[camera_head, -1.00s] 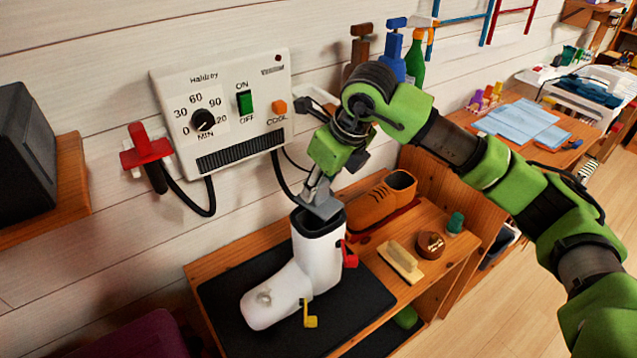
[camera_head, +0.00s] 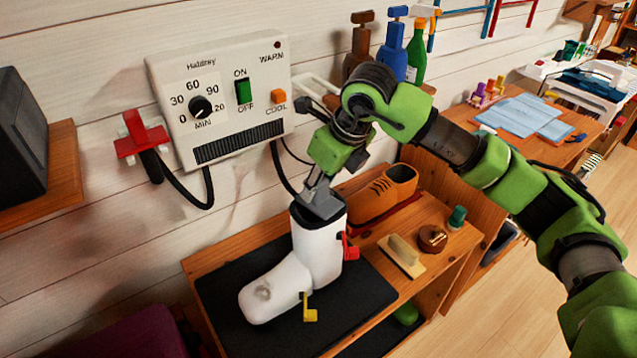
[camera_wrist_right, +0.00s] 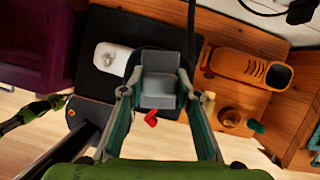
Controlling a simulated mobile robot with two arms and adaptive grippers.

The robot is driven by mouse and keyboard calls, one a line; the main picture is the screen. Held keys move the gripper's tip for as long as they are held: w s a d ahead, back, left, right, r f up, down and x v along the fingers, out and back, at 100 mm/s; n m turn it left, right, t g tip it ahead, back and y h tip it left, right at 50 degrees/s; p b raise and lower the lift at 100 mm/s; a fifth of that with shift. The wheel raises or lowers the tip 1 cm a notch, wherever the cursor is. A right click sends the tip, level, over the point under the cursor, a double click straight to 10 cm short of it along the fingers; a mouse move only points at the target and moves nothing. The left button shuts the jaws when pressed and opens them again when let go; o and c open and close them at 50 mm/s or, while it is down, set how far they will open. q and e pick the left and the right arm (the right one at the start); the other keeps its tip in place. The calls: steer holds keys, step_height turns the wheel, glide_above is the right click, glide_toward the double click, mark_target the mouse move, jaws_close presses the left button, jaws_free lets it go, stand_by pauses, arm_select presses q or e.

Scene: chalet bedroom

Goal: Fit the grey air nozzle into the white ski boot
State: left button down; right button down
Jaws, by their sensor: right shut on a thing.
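The white ski boot (camera_head: 318,256) stands upright on a black mat (camera_head: 228,302) on the wooden bench, its toe toward the lower left. It has a red buckle and a yellow buckle. My right gripper (camera_head: 318,190) is shut on the grey air nozzle (camera_head: 322,206), right at the boot's dark top opening. In the right wrist view the nozzle (camera_wrist_right: 158,88) sits between the two fingers (camera_wrist_right: 160,95), over the boot opening. The nozzle's lower end is hidden, so its depth inside the cuff cannot be told.
A brown shoe (camera_head: 378,198) stands just behind the boot. A brush (camera_head: 401,256), a round tin (camera_head: 432,238) and a green-capped bottle (camera_head: 457,217) lie to the right. The wall dryer box (camera_head: 222,105) with its black hoses hangs behind.

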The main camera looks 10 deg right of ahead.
steer(key=shift+f+b, duration=0.4)
steer(key=shift+f, duration=0.2)
steer(key=c, duration=1.5)
jaws_free()
steer(key=shift+r, duration=0.1)
steer(key=shift+o, duration=0.2)
steer(key=v, duration=1.2)
